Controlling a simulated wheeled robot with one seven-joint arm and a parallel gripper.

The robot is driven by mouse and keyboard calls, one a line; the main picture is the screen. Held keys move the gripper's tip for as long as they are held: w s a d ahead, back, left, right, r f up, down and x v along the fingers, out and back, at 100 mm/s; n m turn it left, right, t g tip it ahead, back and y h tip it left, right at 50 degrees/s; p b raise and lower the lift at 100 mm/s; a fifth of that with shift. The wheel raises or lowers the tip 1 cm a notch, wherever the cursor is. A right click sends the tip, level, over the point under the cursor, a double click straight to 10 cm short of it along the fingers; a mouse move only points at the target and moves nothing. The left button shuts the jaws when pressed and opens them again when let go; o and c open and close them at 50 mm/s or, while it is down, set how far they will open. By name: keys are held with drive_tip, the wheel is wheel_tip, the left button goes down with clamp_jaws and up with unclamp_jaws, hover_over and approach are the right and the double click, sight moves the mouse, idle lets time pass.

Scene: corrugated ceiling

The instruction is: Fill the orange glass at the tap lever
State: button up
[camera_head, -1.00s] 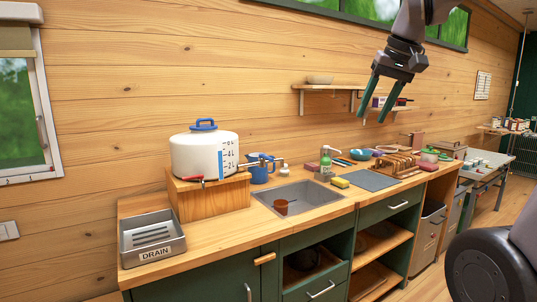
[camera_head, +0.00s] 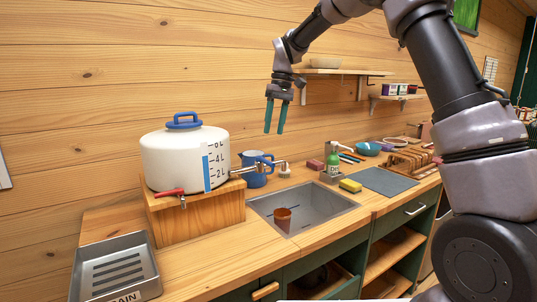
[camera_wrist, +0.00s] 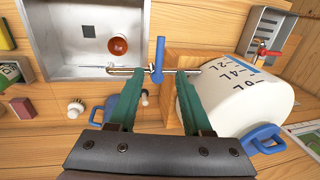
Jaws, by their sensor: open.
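The orange glass (camera_head: 283,219) stands in the sink basin, and I look down into it in the wrist view (camera_wrist: 118,46). The metal tap (camera_head: 245,169) runs from the white tank (camera_head: 188,158) toward the sink, with its spout end near the basin's edge. A blue lever (camera_wrist: 159,58) sits on this tap in the wrist view. A second, red lever (camera_head: 169,191) is low on the tank's front. My gripper (camera_head: 275,118) is open and empty, pointing down above the counter behind the sink. In the wrist view its fingers (camera_wrist: 155,82) lie either side of the blue lever's near end, apparently above it.
A blue jug (camera_head: 255,175) stands behind the tap. A green bottle (camera_head: 333,163) and a yellow sponge (camera_head: 350,186) are right of the sink (camera_head: 318,210). A metal drain tray (camera_head: 115,248) sits at front left. A wall shelf (camera_head: 340,72) is at the gripper's right.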

sight(265, 162)
drive_tip(key=f, duration=0.3)
drive_tip(key=a+f, duration=0.1)
drive_tip(key=f, duration=0.2)
drive_tip(key=s+f, duration=0.1)
drive_tip(key=f, duration=0.2)
drive_tip(key=shift+s+a+f, duration=0.1)
drive_tip(key=shift+a+f, duration=0.15)
drive_tip(key=shift+f, duration=0.05)
clamp_jaws()
idle(1.0)
